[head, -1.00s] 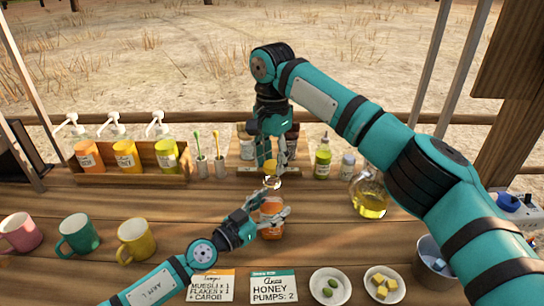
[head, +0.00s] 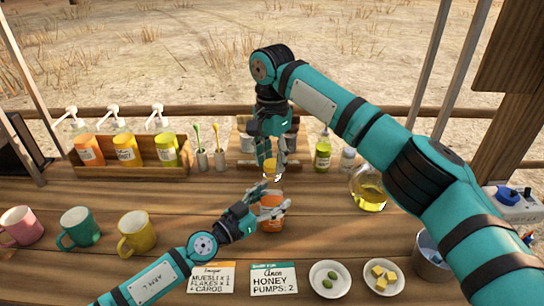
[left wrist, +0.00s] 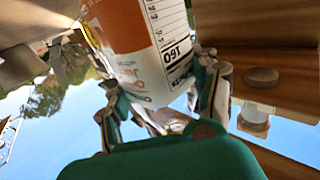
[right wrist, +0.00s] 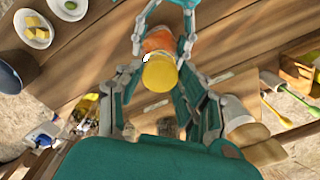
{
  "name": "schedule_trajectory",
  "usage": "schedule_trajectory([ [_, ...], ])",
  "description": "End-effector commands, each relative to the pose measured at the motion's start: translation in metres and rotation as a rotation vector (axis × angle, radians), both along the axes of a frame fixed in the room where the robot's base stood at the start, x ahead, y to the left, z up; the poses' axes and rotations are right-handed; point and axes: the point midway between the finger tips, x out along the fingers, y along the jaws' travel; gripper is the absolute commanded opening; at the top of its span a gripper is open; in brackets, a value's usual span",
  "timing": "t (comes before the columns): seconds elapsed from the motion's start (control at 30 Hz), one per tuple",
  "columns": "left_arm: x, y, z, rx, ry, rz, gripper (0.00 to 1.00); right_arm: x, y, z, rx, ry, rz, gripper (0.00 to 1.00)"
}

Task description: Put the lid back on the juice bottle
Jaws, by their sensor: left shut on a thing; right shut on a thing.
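The juice bottle (head: 272,216), orange with a white label, stands low in front of me in the head view; whether it touches the table is hard to tell. My left gripper (head: 274,201) is shut on it. The bottle's printed label (left wrist: 150,35) fills the gap between its fingers (left wrist: 160,95) in the left wrist view. My right gripper (head: 272,162) is shut on the yellow lid (right wrist: 160,73) and holds it above the bottle. In the right wrist view the lid overlaps the orange bottle (right wrist: 158,41) behind it, so any gap between them is hidden.
A wooden rack of pump bottles (head: 130,165) stands at the back left. Three mugs (head: 80,229) are at the left. Two cards (head: 274,280) and two small plates (head: 330,279) lie in front. An oil flask (head: 368,190) stands to the right under my right arm.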

Motion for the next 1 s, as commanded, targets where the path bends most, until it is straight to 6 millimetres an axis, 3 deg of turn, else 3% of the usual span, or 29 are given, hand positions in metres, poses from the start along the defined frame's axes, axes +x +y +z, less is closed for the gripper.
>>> schedule_trajectory([
  [0.87, 0.0, 0.0, -0.001, 0.001, 0.001, 0.0, 0.05, 0.0, 0.0, -0.012, 0.001, 0.0, -0.001, 0.28],
  [0.9, 0.0, 0.0, -0.001, 0.001, 0.001, 0.0, 0.0, 0.0, 0.0, -0.012, 0.001, 0.0, -0.001, 0.28],
  [1.0, 0.0, 0.0, -0.001, 0.001, 0.001, 0.0, 0.0, 0.0, 0.0, -0.012, 0.002, 0.001, -0.034, 0.28],
])
